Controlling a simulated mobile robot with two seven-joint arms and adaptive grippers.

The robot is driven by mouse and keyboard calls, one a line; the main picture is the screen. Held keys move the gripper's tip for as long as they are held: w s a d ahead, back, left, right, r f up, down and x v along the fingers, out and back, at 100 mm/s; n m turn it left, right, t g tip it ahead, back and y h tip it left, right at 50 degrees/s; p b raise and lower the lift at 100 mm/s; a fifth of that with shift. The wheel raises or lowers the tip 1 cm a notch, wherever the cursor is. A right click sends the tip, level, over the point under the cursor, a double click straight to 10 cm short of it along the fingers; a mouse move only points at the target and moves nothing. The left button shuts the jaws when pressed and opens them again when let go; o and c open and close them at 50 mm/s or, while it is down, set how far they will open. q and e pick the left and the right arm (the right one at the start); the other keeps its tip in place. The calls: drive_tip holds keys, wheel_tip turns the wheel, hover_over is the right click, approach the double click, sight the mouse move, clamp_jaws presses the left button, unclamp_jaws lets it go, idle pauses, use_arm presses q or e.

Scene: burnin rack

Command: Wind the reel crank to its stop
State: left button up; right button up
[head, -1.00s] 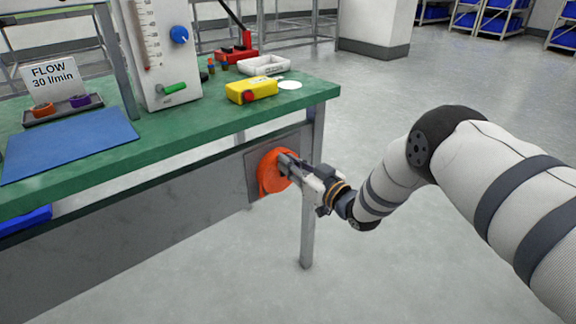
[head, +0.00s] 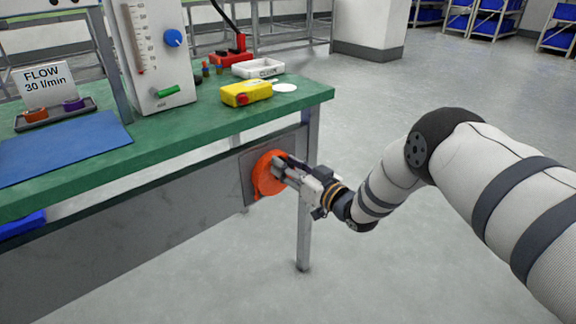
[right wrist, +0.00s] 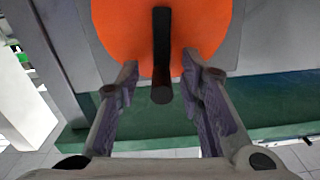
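An orange round reel (head: 262,178) is mounted on a grey plate under the right end of the green bench. My right gripper (head: 282,168) is in front of it. In the right wrist view the orange reel (right wrist: 115,30) fills the upper middle, with a dark crank handle (right wrist: 161,55) pointing towards the camera. The two fingers of the right gripper (right wrist: 160,78) stand apart on either side of the handle, with gaps on both sides. I see no firm contact with the handle. My left gripper is not in view.
The green bench top (head: 190,125) carries a yellow box (head: 246,92), a white tray (head: 258,67), a white gauge unit (head: 152,60) and a blue mat (head: 65,145). A bench leg (head: 304,220) stands close to the gripper. The floor to the right is clear.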

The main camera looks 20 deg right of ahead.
drive_tip(key=v, duration=1.2)
